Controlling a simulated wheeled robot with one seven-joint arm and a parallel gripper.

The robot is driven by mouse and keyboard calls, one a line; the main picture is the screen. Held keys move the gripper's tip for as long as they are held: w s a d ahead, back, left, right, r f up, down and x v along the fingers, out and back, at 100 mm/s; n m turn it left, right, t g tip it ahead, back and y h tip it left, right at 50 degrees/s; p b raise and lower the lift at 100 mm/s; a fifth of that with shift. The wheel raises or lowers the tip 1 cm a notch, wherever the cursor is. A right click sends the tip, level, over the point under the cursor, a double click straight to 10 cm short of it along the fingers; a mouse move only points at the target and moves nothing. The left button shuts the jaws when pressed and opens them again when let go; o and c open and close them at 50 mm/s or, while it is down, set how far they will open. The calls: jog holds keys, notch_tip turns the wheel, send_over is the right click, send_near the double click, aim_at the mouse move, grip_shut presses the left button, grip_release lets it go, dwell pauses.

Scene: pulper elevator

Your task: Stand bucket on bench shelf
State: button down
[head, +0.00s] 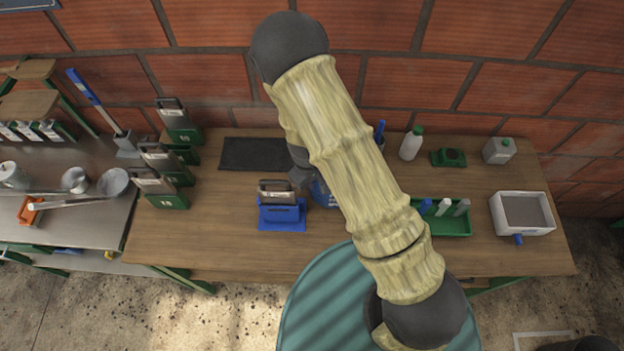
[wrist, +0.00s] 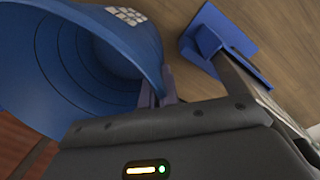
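A blue bucket (wrist: 85,65) fills the left of the wrist view, tilted, with its ringed inside facing the camera and a pale grid patch on its wall. My gripper (wrist: 160,90) has its two fingers close together on the bucket's rim, one on each side of it. In the head view only a bit of the blue bucket (head: 324,194) shows beside my arm, over the wooden bench (head: 235,215); my arm hides the rest and most of the gripper. No shelf under the wooden bench can be made out. A metal bench at left has a low shelf (head: 92,263).
A blue holder (head: 282,215) with a card stands close left of the bucket; it also shows in the wrist view (wrist: 210,35). A black mat (head: 252,153), green tray (head: 450,224), white bin (head: 522,212) and white bottle (head: 411,145) are on the bench. A brick wall (head: 210,75) stands behind.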

jog(key=shift+f, duration=0.1)
jog(key=c, duration=1.7)
grip_release()
jog(key=shift+a+r, duration=0.1)
jog(key=shift+r, duration=0.5)
jog(key=r, duration=0.3)
jog(key=r+p, duration=0.1)
jog(key=r, duration=0.3)
jog(key=s+r, duration=0.1)
jog(key=r, duration=0.3)
jog(key=shift+a+p, duration=0.3)
jog(key=shift+a, duration=0.1)
jog(key=shift+w, duration=0.1)
